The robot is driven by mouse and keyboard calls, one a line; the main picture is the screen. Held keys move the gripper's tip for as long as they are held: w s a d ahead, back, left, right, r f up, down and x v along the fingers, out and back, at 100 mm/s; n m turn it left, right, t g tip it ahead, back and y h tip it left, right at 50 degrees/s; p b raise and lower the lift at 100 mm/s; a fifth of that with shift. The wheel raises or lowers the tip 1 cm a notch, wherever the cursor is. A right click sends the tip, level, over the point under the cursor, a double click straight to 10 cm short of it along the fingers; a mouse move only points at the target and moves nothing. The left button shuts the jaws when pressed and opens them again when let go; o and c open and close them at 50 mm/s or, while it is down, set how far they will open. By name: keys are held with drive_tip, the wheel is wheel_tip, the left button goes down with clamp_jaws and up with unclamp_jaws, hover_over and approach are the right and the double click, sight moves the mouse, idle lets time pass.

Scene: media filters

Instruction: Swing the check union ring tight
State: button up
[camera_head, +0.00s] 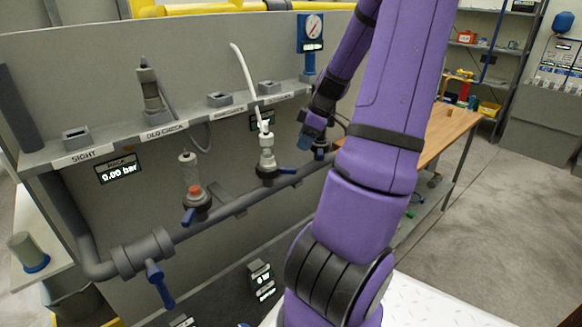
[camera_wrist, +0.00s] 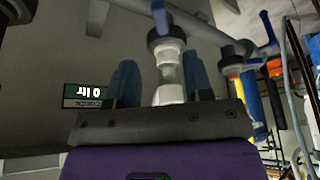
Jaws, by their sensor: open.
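In the wrist view my gripper (camera_wrist: 160,80) is open, with one blue-grey finger on each side of a pale fitting (camera_wrist: 168,72) with a clear middle. A dark collar (camera_wrist: 166,44) sits at one end of this fitting, with a blue lever (camera_wrist: 160,18) beyond it. I cannot tell whether the fingers touch the fitting, or which part is the check union ring. In the head view my gripper (camera_head: 313,130) is over the right end of the pipe, near a dark valve (camera_head: 320,150); the fitting there is mostly hidden by the gripper.
A ledge above holds an old check (camera_head: 150,90), labelled. A pressure gauge (camera_head: 312,30) stands behind my arm. A wooden table (camera_head: 445,130) is at right.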

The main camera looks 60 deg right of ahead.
sight(290, 168)
drive_tip(key=x, duration=1)
drive_tip(key=shift+w+f, duration=0.1)
drive_tip(key=shift+f, duration=0.2)
clamp_jaws()
